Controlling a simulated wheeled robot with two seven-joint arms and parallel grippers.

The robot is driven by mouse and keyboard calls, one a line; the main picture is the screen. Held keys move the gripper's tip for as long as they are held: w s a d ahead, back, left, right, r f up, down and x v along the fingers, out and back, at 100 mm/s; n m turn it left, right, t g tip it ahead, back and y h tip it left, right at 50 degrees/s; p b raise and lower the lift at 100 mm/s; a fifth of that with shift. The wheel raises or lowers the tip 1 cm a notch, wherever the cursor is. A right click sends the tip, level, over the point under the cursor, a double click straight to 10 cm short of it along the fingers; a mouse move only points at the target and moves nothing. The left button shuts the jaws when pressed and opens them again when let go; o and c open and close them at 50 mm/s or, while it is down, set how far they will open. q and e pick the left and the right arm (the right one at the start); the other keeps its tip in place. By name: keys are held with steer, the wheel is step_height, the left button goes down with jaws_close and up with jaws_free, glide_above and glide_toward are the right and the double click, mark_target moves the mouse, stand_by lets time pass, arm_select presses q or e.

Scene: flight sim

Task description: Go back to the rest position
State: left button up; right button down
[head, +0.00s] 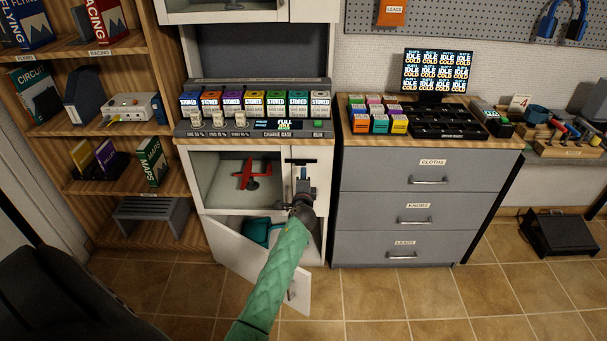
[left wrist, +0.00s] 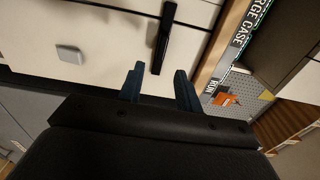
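My left gripper (head: 303,186) is at the end of the green-sleeved arm, in front of the narrow white cabinet door (head: 297,155) in the head view. In the left wrist view the two dark blue fingers of this gripper (left wrist: 160,84) stand apart with nothing held between them. A black bar handle (left wrist: 163,38) on a white front lies just past the fingertips; I cannot tell if they touch it. My right gripper is not in view.
A lower white door (head: 262,262) stands open into the floor space, with teal items (head: 256,231) inside. A red model plane (head: 250,174) sits in the compartment above. A grey drawer unit (head: 415,205) stands to the right, a wooden shelf (head: 118,130) to the left.

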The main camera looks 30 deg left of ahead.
arm_select(q)
steer(key=shift+v, duration=0.85)
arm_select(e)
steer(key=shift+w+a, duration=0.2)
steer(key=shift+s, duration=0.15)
